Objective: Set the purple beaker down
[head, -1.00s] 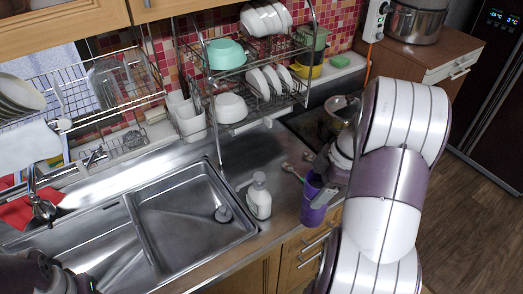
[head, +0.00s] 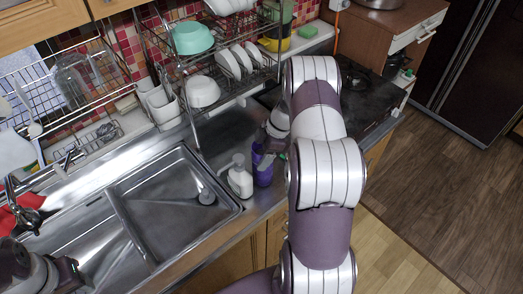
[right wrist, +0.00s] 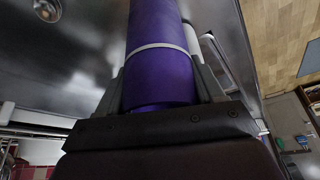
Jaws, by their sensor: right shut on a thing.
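The purple beaker (head: 262,170) is just right of the white soap bottle in the head view, over the strip of counter beside the sink. It looks roughly upright; whether its base touches the counter is hidden. My right gripper (head: 268,150) is shut on it from behind and right, partly hidden by my arm. In the right wrist view the beaker (right wrist: 160,65), with a pale ring around it, stands between the two fingers of the gripper (right wrist: 160,92).
The white soap bottle (head: 239,180) stands close to the beaker's left. The steel sink (head: 165,205) lies left of it. A dish rack (head: 215,85) with bowls and plates rises behind. A dark stovetop (head: 365,95) is at the right. The counter's front edge is near.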

